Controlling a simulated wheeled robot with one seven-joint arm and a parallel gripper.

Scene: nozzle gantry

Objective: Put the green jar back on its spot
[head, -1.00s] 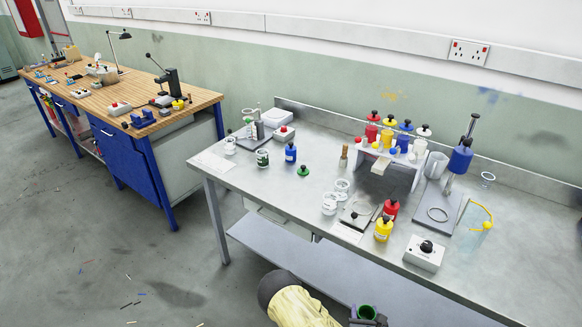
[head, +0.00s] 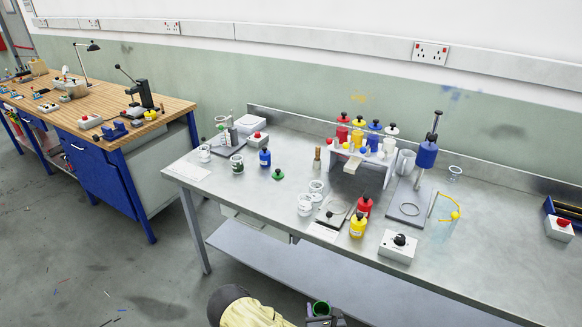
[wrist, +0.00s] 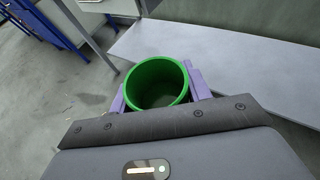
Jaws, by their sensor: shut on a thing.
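The green jar (head: 320,307) is at the bottom of the head view, low in front of the steel bench (head: 235,211). In the wrist view the jar (wrist: 158,72) is upright, open at the top and dark inside. My gripper (wrist: 158,92) is shut on it, with a pale purple finger on each side. In the head view my gripper (head: 322,318) is partly cut off by the frame edge. A green lid with a black knob (head: 278,174) lies on the bench top. I cannot tell which place is the jar's spot.
A white stand (head: 373,171) holds several coloured bottles. A lower shelf (head: 275,262) runs under the bench. A wooden workbench (head: 100,105) is left.

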